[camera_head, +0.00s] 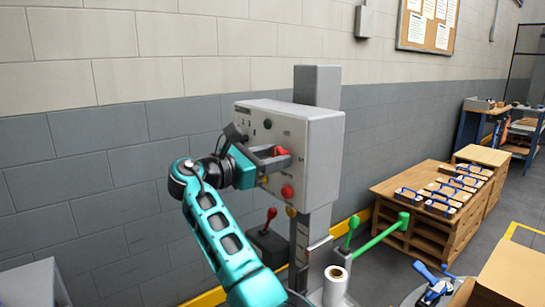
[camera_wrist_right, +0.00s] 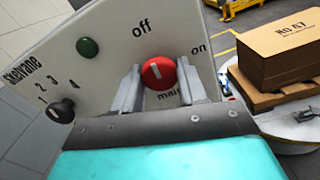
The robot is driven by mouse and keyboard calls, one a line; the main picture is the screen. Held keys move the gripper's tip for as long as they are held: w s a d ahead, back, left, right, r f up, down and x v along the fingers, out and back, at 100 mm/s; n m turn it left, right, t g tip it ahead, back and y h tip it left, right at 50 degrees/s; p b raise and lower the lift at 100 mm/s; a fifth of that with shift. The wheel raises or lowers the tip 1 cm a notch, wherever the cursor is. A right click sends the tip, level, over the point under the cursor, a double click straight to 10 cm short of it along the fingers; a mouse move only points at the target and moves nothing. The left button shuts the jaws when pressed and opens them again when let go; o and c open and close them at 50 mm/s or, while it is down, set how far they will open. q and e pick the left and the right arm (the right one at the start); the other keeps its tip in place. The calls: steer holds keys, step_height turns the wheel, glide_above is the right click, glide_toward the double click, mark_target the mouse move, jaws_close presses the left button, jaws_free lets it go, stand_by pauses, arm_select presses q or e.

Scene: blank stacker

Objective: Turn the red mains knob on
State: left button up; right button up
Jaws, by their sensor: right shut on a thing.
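The red mains knob (camera_wrist_right: 158,73) is on the face of the grey control box (camera_head: 320,150). In the right wrist view it sits between my gripper's two fingers, with "off" printed above it, "on" at its upper right and "main" below. A pale mark on the knob's face stands nearly upright, tilted a little left. My right gripper (camera_wrist_right: 160,85) is shut on the knob; in the head view the gripper (camera_head: 278,158) reaches the box face from the left and partly covers the knob (camera_head: 281,151). My left gripper is not in view.
A green button (camera_wrist_right: 88,47) and a black selector knob (camera_wrist_right: 62,108) share the panel. A lower red button (camera_head: 287,191) and a red-topped lever (camera_head: 271,214) are below my gripper.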

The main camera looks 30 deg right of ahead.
arm_select(q)
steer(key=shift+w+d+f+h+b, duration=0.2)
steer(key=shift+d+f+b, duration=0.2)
steer(key=shift+b, duration=0.6)
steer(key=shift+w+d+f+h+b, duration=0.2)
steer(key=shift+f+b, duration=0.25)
steer(key=shift+b, duration=0.5)
arm_select(e)
steer(key=shift+f+m, duration=0.1)
steer(key=shift+m, duration=8.6)
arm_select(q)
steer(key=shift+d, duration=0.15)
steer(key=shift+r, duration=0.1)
arm_select(e)
steer(key=o, duration=1.1)
steer(key=shift+c, duration=0.2)
